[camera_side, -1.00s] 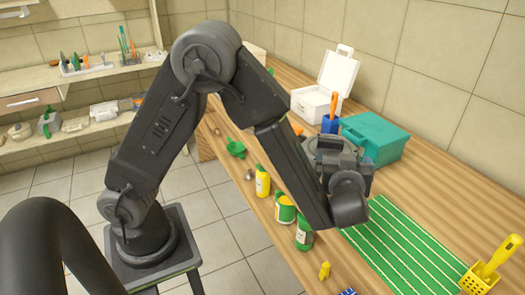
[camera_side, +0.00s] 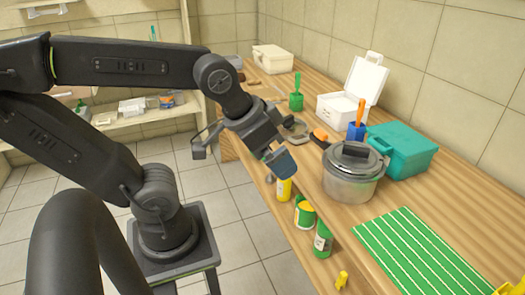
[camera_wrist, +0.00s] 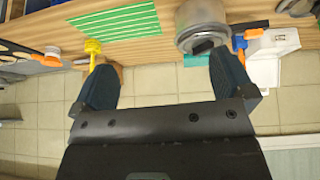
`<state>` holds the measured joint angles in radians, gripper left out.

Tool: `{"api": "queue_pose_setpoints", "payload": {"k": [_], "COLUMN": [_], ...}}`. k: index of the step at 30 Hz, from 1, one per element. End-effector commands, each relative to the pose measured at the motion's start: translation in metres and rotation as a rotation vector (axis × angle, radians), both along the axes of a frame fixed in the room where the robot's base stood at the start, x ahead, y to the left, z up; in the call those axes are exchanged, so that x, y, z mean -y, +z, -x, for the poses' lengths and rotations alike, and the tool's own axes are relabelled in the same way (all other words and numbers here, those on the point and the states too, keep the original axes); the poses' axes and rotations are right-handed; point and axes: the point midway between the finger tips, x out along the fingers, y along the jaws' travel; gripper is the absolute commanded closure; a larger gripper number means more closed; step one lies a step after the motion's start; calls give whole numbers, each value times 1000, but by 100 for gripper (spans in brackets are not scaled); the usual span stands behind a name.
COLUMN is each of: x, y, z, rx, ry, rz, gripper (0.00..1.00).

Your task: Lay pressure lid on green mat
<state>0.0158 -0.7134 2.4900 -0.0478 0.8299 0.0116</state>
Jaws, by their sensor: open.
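The pressure lid (camera_side: 353,156), dark grey with a black handle, sits on top of the silver pot (camera_side: 350,186) on the wooden counter. In the wrist view the pot (camera_wrist: 200,15) is at the top edge, beyond my right-hand finger. The green mat (camera_side: 425,252), with white stripes, lies bare on the counter, nearer the camera than the pot. It also shows in the wrist view (camera_wrist: 117,20). My gripper (camera_side: 280,161) is left of the pot near the counter's front edge, apart from the lid. Its fingers (camera_wrist: 165,82) are wide apart with nothing between them.
A teal box (camera_side: 405,150) stands right behind the pot. A blue holder with an orange-handled tool (camera_side: 356,130) and an open white case (camera_side: 350,95) are farther back. Green and yellow containers (camera_side: 304,212) are along the front edge. A yellow item (camera_side: 510,288) is at the lower right.

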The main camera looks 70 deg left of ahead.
Motion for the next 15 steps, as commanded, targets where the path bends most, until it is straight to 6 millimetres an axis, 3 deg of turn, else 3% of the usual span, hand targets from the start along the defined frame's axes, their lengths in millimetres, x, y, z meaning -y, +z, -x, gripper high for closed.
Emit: {"api": "queue_pose_setpoints", "payload": {"k": [4,15], "x": [-10,-10], "y": [-5,-5], "z": [15,15], "rx": [-42,-45], "ry": [17,15], "rz": [-41,-43], "gripper": [0,0]}}
